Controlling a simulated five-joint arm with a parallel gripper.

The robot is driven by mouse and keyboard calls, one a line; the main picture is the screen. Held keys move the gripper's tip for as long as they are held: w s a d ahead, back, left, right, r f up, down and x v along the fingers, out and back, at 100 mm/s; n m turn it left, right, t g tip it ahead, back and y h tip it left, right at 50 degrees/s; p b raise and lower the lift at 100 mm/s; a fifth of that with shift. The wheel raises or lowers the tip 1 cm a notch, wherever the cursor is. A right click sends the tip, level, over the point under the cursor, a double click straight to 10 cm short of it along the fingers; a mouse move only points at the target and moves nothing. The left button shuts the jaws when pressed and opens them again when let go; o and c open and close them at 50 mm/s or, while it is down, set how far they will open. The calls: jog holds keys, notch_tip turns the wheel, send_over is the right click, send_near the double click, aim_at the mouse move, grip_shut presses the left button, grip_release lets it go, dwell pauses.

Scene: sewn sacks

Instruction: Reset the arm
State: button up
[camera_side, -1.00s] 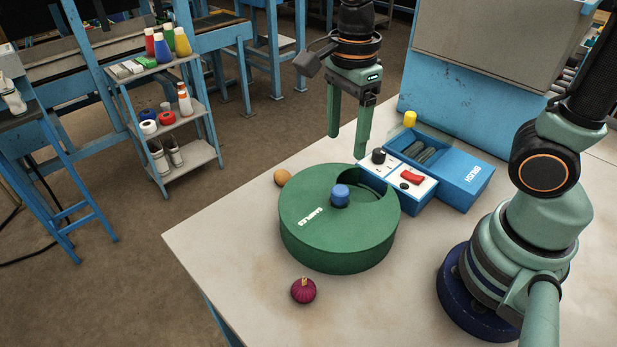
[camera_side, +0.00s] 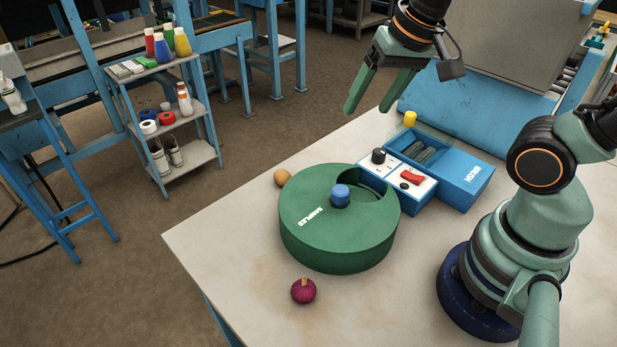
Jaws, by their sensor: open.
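My gripper (camera_side: 366,109) is open and empty, with its two green fingers apart. It is raised above the far edge of the table, behind the green drum, and its fingers point down and to the left. The green round drum (camera_side: 335,240) stands on the table (camera_side: 400,300) with a blue knob (camera_side: 340,195) on top and an opening in its upper right side. A blue and white control box (camera_side: 410,182) with a black knob and a red switch sits against the drum's right side.
A blue tray marked BRUSH (camera_side: 470,180) joins the control box. A purple onion-like sack (camera_side: 303,290) lies in front of the drum, a tan ball (camera_side: 282,177) behind it.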

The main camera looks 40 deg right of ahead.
jog(key=n, duration=0.1)
jog(key=d+n, duration=0.1)
jog(key=n, duration=0.1)
jog(key=r+n+t, duration=0.1)
jog(key=n, duration=0.1)
jog(key=shift+s+d, duration=0.2)
jog(key=shift+d, duration=0.05)
dwell(0.6)
